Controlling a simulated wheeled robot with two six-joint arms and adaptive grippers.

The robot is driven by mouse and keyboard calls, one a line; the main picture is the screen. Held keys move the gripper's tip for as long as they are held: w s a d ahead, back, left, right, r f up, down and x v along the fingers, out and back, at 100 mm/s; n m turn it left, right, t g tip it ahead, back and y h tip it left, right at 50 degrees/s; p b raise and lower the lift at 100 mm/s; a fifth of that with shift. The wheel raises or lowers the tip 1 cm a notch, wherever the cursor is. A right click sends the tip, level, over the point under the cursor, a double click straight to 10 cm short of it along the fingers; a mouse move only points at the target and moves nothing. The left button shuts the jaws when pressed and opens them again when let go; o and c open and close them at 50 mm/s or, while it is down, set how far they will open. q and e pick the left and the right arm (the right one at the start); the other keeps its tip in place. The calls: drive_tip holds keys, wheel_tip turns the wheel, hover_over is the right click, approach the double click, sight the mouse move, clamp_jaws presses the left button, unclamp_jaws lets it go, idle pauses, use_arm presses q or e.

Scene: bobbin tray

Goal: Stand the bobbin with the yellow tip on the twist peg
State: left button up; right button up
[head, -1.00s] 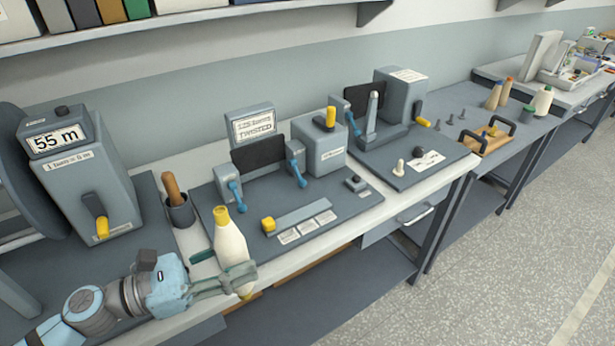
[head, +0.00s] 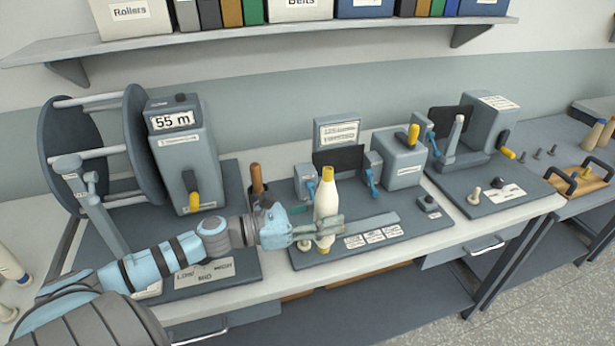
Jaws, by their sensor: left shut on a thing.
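The cream bobbin with the yellow tip (head: 326,197) stands about upright in my left gripper (head: 325,229), which is shut around its lower part. Its yellow tip points up, and some yellow shows at its foot. The bobbin is in front of the twist device's board (head: 410,229), below a small sign (head: 337,130). A short pale peg (head: 303,244) shows on the board's front left, just left of the bobbin's foot; it seems to be the twist peg. I cannot tell whether the foot touches the board. My right gripper is not in view.
A reel machine with a "55 m" display (head: 172,121) stands left. A dark cup with a brown handle (head: 256,178) is behind my gripper. Blue clamp levers (head: 373,178) stand behind the bobbin. Another board with a pale peg (head: 474,195) lies right. A shelf (head: 290,40) runs above.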

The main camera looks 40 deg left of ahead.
use_arm(q)
drive_tip(key=w+a+f+n+t+y+b, duration=0.2)
drive_tip(key=w+a+y, duration=0.1)
drive_tip(key=a, duration=0.5)
drive_tip(key=shift+w+a+f+n, duration=0.2)
drive_tip(key=shift+a+f+n, duration=0.1)
drive_tip(key=shift+a+n, duration=0.1)
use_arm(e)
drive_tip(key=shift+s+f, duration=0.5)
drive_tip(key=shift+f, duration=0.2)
use_arm(q)
drive_tip(key=shift+d, duration=0.15)
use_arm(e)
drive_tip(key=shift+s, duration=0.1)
use_arm(q)
drive_tip(key=shift+f+b, duration=0.15)
drive_tip(key=shift+b, duration=0.2)
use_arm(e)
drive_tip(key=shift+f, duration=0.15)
use_arm(q)
drive_tip(key=shift+f+b, duration=2.35)
drive_tip(key=shift+f, duration=0.3)
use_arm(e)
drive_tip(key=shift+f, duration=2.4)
